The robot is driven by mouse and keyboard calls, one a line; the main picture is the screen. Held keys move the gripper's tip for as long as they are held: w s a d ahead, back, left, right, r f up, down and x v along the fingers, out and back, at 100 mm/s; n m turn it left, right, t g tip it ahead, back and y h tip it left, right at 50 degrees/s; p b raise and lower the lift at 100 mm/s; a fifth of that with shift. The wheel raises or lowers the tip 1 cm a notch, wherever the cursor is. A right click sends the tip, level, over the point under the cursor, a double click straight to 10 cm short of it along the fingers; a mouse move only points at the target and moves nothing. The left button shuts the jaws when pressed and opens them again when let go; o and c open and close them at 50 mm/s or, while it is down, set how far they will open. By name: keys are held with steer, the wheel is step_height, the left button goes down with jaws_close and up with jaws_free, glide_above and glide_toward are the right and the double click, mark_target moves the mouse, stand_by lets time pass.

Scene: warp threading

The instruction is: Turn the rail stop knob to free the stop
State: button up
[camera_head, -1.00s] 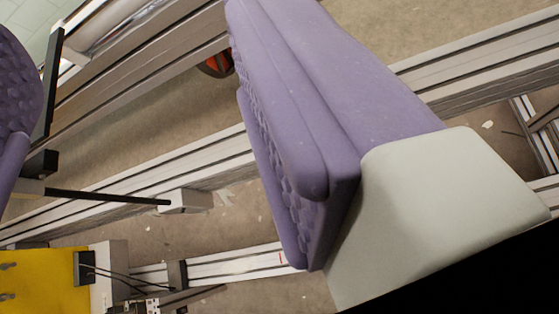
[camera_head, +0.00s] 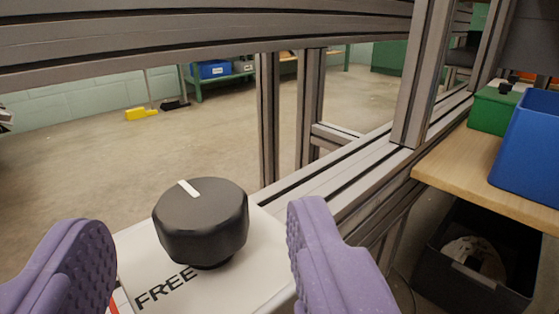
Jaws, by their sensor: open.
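The rail stop knob (camera_head: 202,222) is a black faceted knob with a white pointer mark on its top, near the far left edge. It stands on a white plate (camera_head: 255,262). The plate carries the word FREE in black, in front of the knob, and a bit of red beside it at the left. My gripper (camera_head: 200,270) shows as two purple, dimpled fingers at the bottom of the view. It is open, with one finger to each side of the knob and clear gaps between. The fingers do not touch the knob. The stop itself cannot be made out.
Grey aluminium rails (camera_head: 180,40) cross the top, and posts (camera_head: 411,75) stand behind the knob. At the right, a wooden shelf (camera_head: 440,172) holds a green box (camera_head: 493,110) and a blue bin (camera_head: 530,145). A black crate (camera_head: 480,265) is below. Open floor lies behind.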

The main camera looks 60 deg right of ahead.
mark_target(209, 197)
steer(key=shift+b+x, duration=0.45)
steer(key=shift+x, duration=1.45)
steer(key=c, duration=1)
steer(key=shift+o, duration=0.2)
